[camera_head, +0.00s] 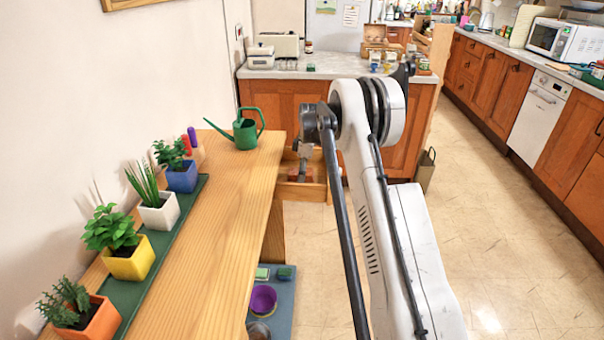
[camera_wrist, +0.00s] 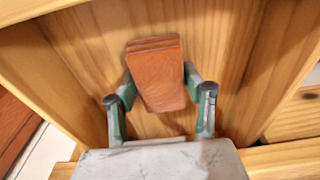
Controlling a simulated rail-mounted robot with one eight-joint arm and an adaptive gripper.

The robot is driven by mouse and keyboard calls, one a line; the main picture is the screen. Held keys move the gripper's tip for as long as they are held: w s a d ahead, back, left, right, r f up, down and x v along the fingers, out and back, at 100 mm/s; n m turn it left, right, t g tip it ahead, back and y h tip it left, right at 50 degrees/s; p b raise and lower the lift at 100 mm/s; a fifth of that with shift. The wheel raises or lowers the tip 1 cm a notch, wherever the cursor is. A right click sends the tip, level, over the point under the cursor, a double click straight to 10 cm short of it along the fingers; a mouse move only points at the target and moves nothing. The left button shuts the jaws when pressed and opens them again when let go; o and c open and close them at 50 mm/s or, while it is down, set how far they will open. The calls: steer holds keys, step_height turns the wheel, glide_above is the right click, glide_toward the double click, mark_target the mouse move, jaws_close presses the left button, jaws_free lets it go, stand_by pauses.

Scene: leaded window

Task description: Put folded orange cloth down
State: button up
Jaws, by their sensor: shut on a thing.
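The folded orange cloth (camera_wrist: 158,65) shows in the wrist view as a flat, layered, tapered block. My gripper (camera_wrist: 158,85) is shut on it, with one finger at each side. Behind the cloth is the bare wooden bottom of an open drawer (camera_wrist: 75,40). I cannot tell whether the cloth touches it. In the head view the open drawer (camera_head: 302,193) is beyond the wooden bench, and my gripper (camera_head: 304,168) reaches down into it. My arm hides part of the drawer there, and the cloth shows only as a small reddish patch.
The wooden bench (camera_head: 228,200) carries a green watering can (camera_head: 245,133) at its far end and several potted plants on a green strip. The drawer's walls surround my gripper closely. A counter (camera_head: 335,68) stands behind. The floor (camera_head: 490,220) at right is clear.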

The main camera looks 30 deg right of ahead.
mark_target(306, 171)
steer(key=shift+f, duration=0.15)
steer(key=o, duration=1.1)
step_height(306, 171, up, 12)
steer(key=d+p, duration=0.1)
steer(key=s+a+r+m+t+h, duration=0.1)
steer(key=s+a+r+m, duration=0.2)
steer(key=s+a+r, duration=0.6)
steer(key=s+a+r+m+t, duration=0.25)
steer(key=s+a+r, duration=0.45)
steer(key=s+r, duration=0.35)
steer(key=s+a+f+m+t, duration=0.1)
steer(key=s+a+f+m, duration=0.1)
steer(key=s, duration=0.7)
steer(key=s+a+f+m+t, duration=0.1)
steer(key=s+a, duration=0.3)
steer(key=s, duration=0.5)
steer(key=s+a+f+m+t, duration=0.1)
steer(key=s+a+f+m, duration=0.2)
steer(key=s, duration=0.7)
steer(key=shift+a+f, duration=0.1)
steer(key=shift+f, duration=0.3)
